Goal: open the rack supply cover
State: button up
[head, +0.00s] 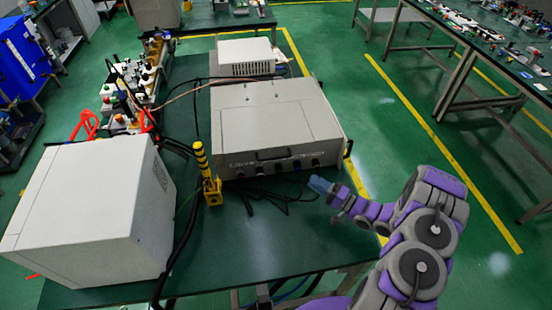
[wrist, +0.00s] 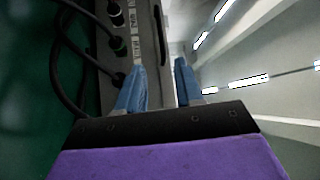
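The rack supply (head: 275,125) is a wide light-grey box on the green table in the head view. Its front panel has a dark handle on the cover and a row of dark knobs and connectors below. In the wrist view part of its front panel (wrist: 113,60) shows at the left, turned sideways, with connectors and cables. My gripper (head: 320,186) is in front of the panel's lower right part, apart from the handle. In the wrist view its two blue fingers (wrist: 162,75) are spread with a gap between them and nothing held.
A large white box (head: 90,215) stands at the front left of the table. A yellow post (head: 207,175) stands between it and the supply. Black cables (head: 265,195) lie before the supply. A smaller white unit (head: 245,57) sits behind.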

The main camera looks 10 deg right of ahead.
aim_at(276, 158)
jog(key=b+x, duration=0.2)
jog(key=x, duration=1.5)
jog(key=shift+w+a+b, duration=0.15)
jog(key=shift+b, duration=0.2)
jog(key=shift+c, duration=0.2)
grip_shut()
